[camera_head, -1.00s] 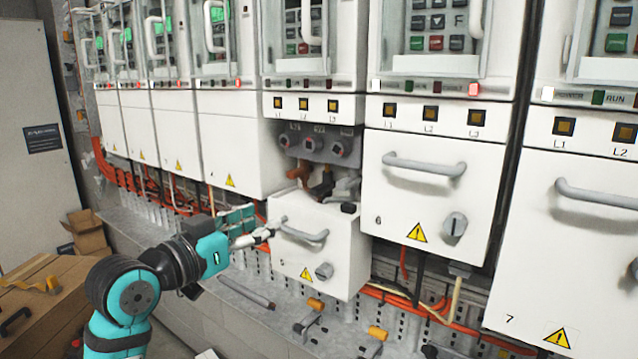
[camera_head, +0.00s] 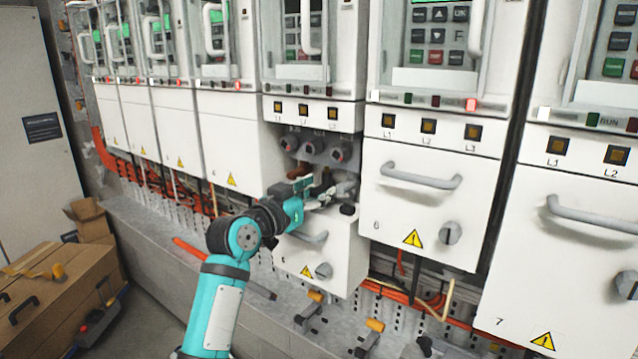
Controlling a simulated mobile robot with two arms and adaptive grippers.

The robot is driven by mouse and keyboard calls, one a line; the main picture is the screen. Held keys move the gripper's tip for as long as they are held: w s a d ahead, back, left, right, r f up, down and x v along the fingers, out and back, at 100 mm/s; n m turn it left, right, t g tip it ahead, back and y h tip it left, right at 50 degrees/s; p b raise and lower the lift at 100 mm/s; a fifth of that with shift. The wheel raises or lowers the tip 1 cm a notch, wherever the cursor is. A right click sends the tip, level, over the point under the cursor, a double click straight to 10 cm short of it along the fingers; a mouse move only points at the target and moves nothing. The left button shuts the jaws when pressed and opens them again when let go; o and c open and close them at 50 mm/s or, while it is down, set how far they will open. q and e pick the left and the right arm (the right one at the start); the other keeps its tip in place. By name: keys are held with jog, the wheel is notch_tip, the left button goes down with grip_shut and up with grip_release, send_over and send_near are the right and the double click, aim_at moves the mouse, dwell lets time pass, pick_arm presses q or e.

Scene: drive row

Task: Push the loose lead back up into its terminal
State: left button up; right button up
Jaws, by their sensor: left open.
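Drive 5 has its lower cover (camera_head: 338,262) dropped and standing out, which bares a grey terminal block with three round terminals (camera_head: 313,147). Short lead ends sit below the terminals, partly hidden by my left gripper; a dark one (camera_head: 347,209) shows at its right. I cannot tell which lead is loose or whether any end touches its terminal. My left gripper (camera_head: 328,194) is open in the gap between the terminal block and the cover's top edge, right at the leads. I cannot tell whether it touches them. My right gripper is not in view.
Drive 6's closed cover (camera_head: 420,205) with its handle stands close on the right. A long tool with an orange handle (camera_head: 190,249) lies on the ledge under my left arm. Orange cables (camera_head: 385,292) run below. Cardboard boxes (camera_head: 60,300) stand at the lower left.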

pick_arm(q)
jog(key=shift+w+d, duration=0.35)
jog(key=shift+w, duration=0.05)
grip_shut()
